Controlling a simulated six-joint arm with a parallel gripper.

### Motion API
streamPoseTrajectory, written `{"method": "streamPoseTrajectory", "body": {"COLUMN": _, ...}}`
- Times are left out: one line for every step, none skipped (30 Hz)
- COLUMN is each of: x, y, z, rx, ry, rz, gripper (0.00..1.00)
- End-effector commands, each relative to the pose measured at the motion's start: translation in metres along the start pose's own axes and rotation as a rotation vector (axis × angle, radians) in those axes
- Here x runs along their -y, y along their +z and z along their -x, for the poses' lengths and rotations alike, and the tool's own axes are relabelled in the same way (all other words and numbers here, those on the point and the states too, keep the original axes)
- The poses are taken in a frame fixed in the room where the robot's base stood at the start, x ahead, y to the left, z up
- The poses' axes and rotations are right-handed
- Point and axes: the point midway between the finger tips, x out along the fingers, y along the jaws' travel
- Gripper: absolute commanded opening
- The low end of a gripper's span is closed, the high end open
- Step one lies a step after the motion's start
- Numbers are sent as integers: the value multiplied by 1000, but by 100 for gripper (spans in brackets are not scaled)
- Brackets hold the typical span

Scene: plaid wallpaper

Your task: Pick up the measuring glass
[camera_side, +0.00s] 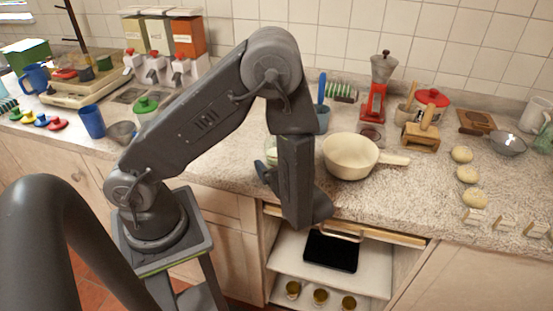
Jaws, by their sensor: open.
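A clear, slightly greenish glass (271,151), which looks like the measuring glass, stands on the counter near its front edge. My arm hides most of it; only a strip of its left side shows. My gripper (264,173) is open, low in front of the glass at the counter's front edge. The gripper is mostly hidden by my wrist, and I cannot tell whether it touches the glass.
A cream saucepan (350,156) stands close to the right, its handle pointing right. A blue cup (322,118) stands behind. A red grinder (375,100) is farther back. Below, an open cupboard has a shelf (380,268) holding a black tray.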

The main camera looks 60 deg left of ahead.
Motion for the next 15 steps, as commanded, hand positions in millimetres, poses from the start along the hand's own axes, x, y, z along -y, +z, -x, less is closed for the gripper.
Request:
{"method": "streamPoseTrajectory", "body": {"x": 0, "y": 0, "z": 0, "rx": 0, "ry": 0, "rz": 0, "gripper": 89}}
{"method": "streamPoseTrajectory", "body": {"x": 0, "y": 0, "z": 0, "rx": 0, "ry": 0, "rz": 0, "gripper": 86}}
{"method": "streamPoseTrajectory", "body": {"x": 0, "y": 0, "z": 0, "rx": 0, "ry": 0, "rz": 0, "gripper": 82}}
{"method": "streamPoseTrajectory", "body": {"x": 0, "y": 0, "z": 0, "rx": 0, "ry": 0, "rz": 0, "gripper": 79}}
{"method": "streamPoseTrajectory", "body": {"x": 0, "y": 0, "z": 0, "rx": 0, "ry": 0, "rz": 0, "gripper": 76}}
{"method": "streamPoseTrajectory", "body": {"x": 0, "y": 0, "z": 0, "rx": 0, "ry": 0, "rz": 0, "gripper": 73}}
{"method": "streamPoseTrajectory", "body": {"x": 0, "y": 0, "z": 0, "rx": 0, "ry": 0, "rz": 0, "gripper": 70}}
{"method": "streamPoseTrajectory", "body": {"x": 0, "y": 0, "z": 0, "rx": 0, "ry": 0, "rz": 0, "gripper": 67}}
{"method": "streamPoseTrajectory", "body": {"x": 0, "y": 0, "z": 0, "rx": 0, "ry": 0, "rz": 0, "gripper": 63}}
{"method": "streamPoseTrajectory", "body": {"x": 0, "y": 0, "z": 0, "rx": 0, "ry": 0, "rz": 0, "gripper": 60}}
{"method": "streamPoseTrajectory", "body": {"x": 0, "y": 0, "z": 0, "rx": 0, "ry": 0, "rz": 0, "gripper": 57}}
{"method": "streamPoseTrajectory", "body": {"x": 0, "y": 0, "z": 0, "rx": 0, "ry": 0, "rz": 0, "gripper": 53}}
{"method": "streamPoseTrajectory", "body": {"x": 0, "y": 0, "z": 0, "rx": 0, "ry": 0, "rz": 0, "gripper": 51}}
{"method": "streamPoseTrajectory", "body": {"x": 0, "y": 0, "z": 0, "rx": 0, "ry": 0, "rz": 0, "gripper": 48}}
{"method": "streamPoseTrajectory", "body": {"x": 0, "y": 0, "z": 0, "rx": 0, "ry": 0, "rz": 0, "gripper": 44}}
